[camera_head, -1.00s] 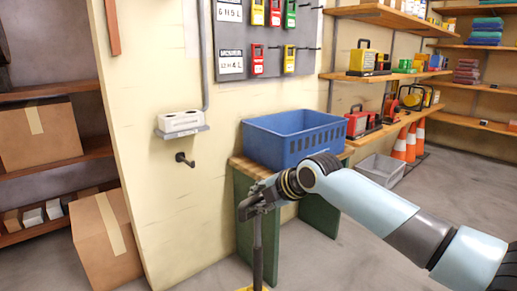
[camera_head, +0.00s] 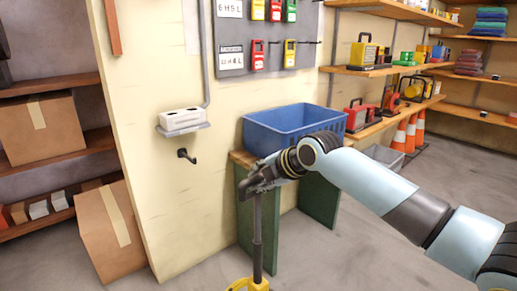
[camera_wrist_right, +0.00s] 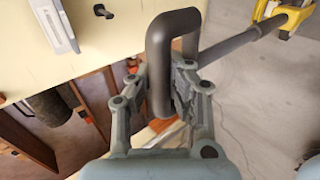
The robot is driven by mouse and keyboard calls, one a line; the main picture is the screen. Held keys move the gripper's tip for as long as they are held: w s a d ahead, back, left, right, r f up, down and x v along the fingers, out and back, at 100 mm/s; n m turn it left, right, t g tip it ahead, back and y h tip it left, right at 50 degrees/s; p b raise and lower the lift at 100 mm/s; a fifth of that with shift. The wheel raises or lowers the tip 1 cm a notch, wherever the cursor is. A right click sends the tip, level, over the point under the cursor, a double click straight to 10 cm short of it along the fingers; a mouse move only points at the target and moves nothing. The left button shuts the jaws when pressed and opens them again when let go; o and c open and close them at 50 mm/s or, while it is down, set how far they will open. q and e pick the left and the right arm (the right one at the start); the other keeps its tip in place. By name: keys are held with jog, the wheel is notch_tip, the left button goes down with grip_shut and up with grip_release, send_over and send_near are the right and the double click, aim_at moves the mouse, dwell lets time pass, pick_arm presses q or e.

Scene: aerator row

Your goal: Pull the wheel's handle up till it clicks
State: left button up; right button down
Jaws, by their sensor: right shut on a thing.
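The wheel stands low at the bottom of the head view, where its yellow lower part (camera_head: 248,285) is cut by the frame edge. Its dark, thin pole (camera_head: 257,245) rises upright from there. My right gripper (camera_head: 258,184) is at the top of the pole, in front of the bench, and hides most of the handle in that view. In the right wrist view, the dark bent handle (camera_wrist_right: 159,60) passes between the fingers of my right gripper (camera_wrist_right: 160,97), which is shut on it. The pole runs to the yellow part at the upper right there. My left gripper is not in view.
A blue crate (camera_head: 290,121) stands on a green-legged bench (camera_head: 319,210) just behind my right gripper. A wall hook (camera_head: 186,155) and a small white box (camera_head: 182,119) are to the left. A cardboard box (camera_head: 108,230) leans at the left. Orange cones (camera_head: 398,137) stand far right.

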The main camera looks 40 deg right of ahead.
jog(key=shift+r+p, duration=0.4)
jog(key=shift+r, duration=0.35)
jog(key=shift+r+p, duration=0.6)
jog(key=shift+r, duration=0.15)
jog(key=shift+r+p, duration=0.6)
jog(key=shift+r, duration=0.15)
jog(key=shift+r+p, duration=0.8)
jog(key=shift+r, duration=0.2)
jog(key=c, duration=1.1)
grip_release()
jog(key=shift+f, duration=0.25)
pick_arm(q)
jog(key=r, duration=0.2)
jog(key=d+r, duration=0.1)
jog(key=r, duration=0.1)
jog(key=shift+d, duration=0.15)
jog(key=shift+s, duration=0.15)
